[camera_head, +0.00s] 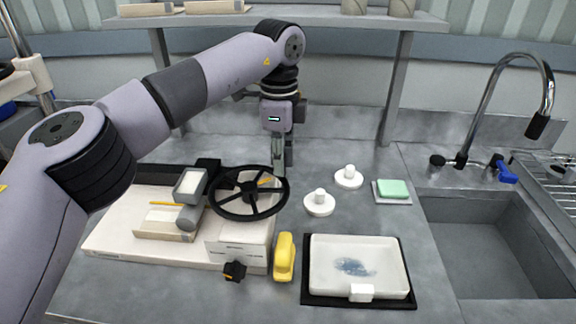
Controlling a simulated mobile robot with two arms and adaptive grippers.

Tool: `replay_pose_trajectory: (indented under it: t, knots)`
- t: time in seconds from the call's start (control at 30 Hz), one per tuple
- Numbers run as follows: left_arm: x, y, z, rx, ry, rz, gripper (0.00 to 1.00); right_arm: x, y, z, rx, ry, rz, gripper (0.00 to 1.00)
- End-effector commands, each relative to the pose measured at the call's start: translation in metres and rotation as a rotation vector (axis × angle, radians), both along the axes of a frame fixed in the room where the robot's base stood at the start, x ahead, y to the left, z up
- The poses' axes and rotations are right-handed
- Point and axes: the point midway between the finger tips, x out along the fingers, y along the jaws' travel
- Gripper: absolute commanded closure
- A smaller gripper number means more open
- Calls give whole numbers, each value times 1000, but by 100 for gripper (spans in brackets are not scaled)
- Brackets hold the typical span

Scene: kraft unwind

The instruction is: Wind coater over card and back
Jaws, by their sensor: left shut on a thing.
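The coater stands at left center: a pale bed (120,235) with a roller and a small grey-framed hopper (190,184) above it. A black handwheel (247,214) is mounted over a white box (240,243) on its right side. A beige card-like piece (163,231) lies on the bed under the roller, partly hidden by it. My left gripper (279,170) points down at the wheel's far right rim and is shut on the wheel there; the exact contact is small and partly hidden. My right gripper is not in view.
A yellow object (284,257) lies right of the coater. A white tray (330,252) with a blue smear sits on a black mat. Two white knobbed lids (319,203) and a green sponge (392,189) lie behind it. A sink (490,235) is at right; a shelf (340,16) spans the back.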

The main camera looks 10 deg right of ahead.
Motion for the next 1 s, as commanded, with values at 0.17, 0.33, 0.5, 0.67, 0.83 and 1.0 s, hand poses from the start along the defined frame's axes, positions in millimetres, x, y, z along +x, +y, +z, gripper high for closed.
replay_pose_trajectory:
  t: [0.17, 0.33, 0.5, 0.67, 0.83, 1.0]
  knots:
    - [10, 4, 1, -4, -5, 141, 100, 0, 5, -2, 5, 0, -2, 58]
    - [16, 9, 2, -5, -5, 247, 100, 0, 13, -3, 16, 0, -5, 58]
    - [20, 13, 2, -6, -5, 318, 100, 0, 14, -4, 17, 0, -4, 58]
    - [22, 15, 2, -6, -5, 354, 100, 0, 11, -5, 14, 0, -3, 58]
    - [22, 16, 2, -6, -6, 369, 100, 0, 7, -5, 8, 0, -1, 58]
    - [23, 16, 2, -6, -6, 371, 100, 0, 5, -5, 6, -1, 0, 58]
